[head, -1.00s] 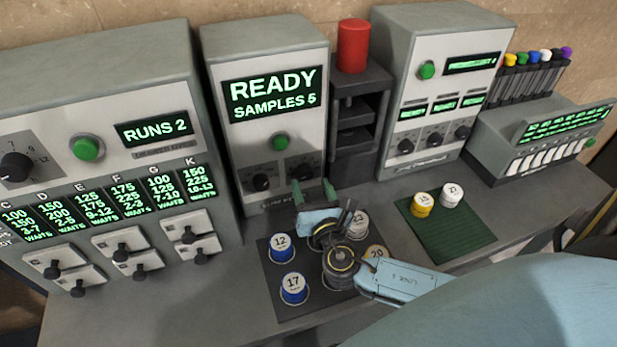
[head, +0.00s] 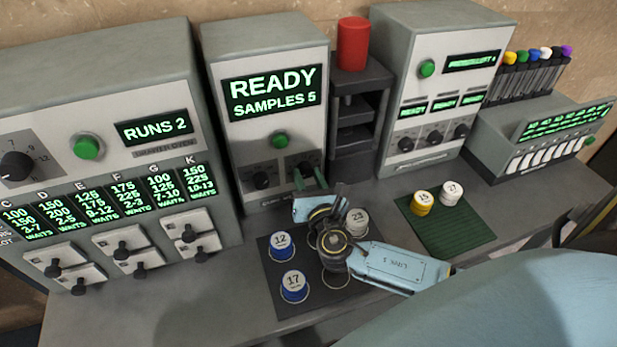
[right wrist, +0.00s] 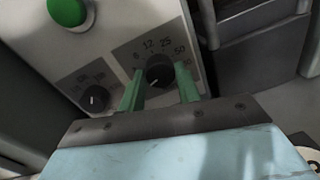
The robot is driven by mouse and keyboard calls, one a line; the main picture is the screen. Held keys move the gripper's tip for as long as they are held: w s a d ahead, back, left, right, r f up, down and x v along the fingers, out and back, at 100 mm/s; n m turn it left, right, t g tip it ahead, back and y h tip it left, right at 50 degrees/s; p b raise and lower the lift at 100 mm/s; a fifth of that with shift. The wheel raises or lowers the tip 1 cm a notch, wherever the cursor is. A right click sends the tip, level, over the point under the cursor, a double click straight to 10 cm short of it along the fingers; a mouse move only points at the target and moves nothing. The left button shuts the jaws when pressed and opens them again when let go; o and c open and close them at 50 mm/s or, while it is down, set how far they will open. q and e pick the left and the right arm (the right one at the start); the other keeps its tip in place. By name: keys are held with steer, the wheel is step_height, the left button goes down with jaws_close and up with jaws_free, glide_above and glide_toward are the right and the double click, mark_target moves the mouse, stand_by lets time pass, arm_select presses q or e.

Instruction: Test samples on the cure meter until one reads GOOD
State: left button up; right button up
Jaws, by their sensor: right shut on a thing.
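The middle grey machine (head: 270,110) reads READY, SAMPLES 5, and has a green button (head: 279,140) and two dark knobs; I cannot read a machine name. My right gripper (head: 309,179) is at its right knob. In the right wrist view the green fingers (right wrist: 161,88) are shut on that knob (right wrist: 160,70), one on each side. Numbered samples stand on a dark mat (head: 268,262): blue 12 (head: 281,244), blue 17 (head: 293,285) and pale 23 (head: 357,221). My arm hides part of this mat. Yellow 15 (head: 422,202) and white 27 (head: 451,193) stand on a green mat (head: 455,232).
A machine reading RUNS 2 (head: 152,130) stands left. A dark shelf with a red cylinder (head: 353,45) is right of the middle machine. Farther right are another knobbed machine (head: 440,90), a keyed console (head: 540,140) and a rack of coloured-cap tubes (head: 535,72).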

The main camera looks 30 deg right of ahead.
steer(key=shift+m, duration=0.3)
steer(key=m+b, duration=0.1)
steer(key=m, duration=0.1)
steer(key=shift+m, duration=0.3)
steer(key=shift+m+b, duration=0.95)
steer(key=shift+m, duration=0.85)
steer(key=o, duration=1)
steer(key=shift+s, duration=0.1)
steer(key=b+v, duration=0.1)
steer(key=v, duration=1.2)
steer(key=shift+s+d+r+b, duration=0.1)
steer(key=shift+s+r+b, duration=0.15)
steer(key=shift+b, duration=0.15)
